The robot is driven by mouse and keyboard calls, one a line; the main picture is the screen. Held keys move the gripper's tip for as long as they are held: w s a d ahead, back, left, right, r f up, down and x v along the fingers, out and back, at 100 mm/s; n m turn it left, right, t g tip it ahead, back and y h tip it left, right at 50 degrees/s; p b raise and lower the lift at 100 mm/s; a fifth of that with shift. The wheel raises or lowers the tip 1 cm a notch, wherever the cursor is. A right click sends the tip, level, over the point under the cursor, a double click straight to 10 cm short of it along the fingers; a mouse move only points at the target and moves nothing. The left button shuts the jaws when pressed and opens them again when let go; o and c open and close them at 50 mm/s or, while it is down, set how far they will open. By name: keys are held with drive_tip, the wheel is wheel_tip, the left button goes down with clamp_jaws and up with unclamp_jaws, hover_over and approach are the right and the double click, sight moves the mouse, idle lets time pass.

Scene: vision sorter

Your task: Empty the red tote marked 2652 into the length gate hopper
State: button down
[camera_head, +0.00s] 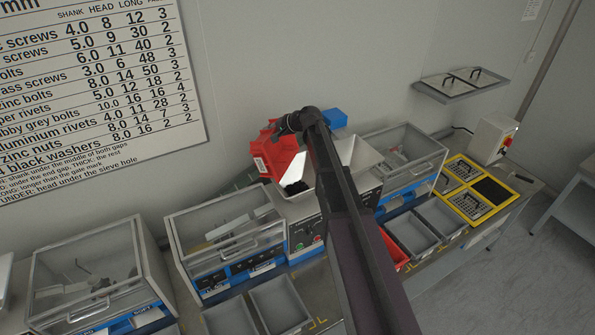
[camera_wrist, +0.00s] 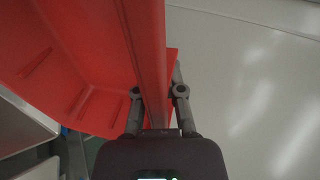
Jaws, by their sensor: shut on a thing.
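A red tote (camera_head: 279,158) is held tilted above the left side of a pale hopper (camera_head: 359,155) on the middle machine. A white label shows on its left end, but I cannot read a number there. My gripper (camera_wrist: 160,95) is shut on the tote's wall, and the red tote (camera_wrist: 85,50) fills the left of the wrist view. In the head view my arm hides part of the hopper and machine. Dark small pieces (camera_head: 296,188) lie in the hopper below the tote.
Clear-lidded machines (camera_head: 225,235) stand left and right of the hopper. Grey bins (camera_head: 280,303) and another red bin (camera_head: 393,246) sit along the bench front. A blue block (camera_head: 335,118) is behind the hopper. A yellow-framed panel (camera_head: 476,188) lies at right.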

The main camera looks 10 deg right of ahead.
drive_tip(key=shift+w+a+r+g+h+p, duration=0.25)
drive_tip(key=shift+a+h+p, duration=0.15)
drive_tip(key=shift+p, duration=0.2)
drive_tip(key=shift+w+a+r+g+h+p, duration=0.15)
drive_tip(key=shift+w+a+h+p, duration=0.2)
drive_tip(key=shift+p, duration=0.25)
drive_tip(key=shift+w+a+f+g+h, duration=0.15)
drive_tip(key=shift+a+f+g+h, duration=0.15)
drive_tip(key=shift+a+f, duration=0.15)
drive_tip(key=shift+w+a+f+g+h, duration=0.2)
drive_tip(key=shift+a+f+h, duration=0.1)
drive_tip(key=shift+f, duration=0.2)
drive_tip(key=w+a+f+g+h+b, duration=0.4)
drive_tip(key=w+a+f+g+h, duration=0.1)
drive_tip(key=a+f+h, duration=0.3)
drive_tip(key=shift+a+f+n+g+h, duration=0.3)
drive_tip(key=shift+a+f+n+h, duration=0.15)
drive_tip(key=shift+h, duration=0.2)
drive_tip(key=shift+b, duration=0.3)
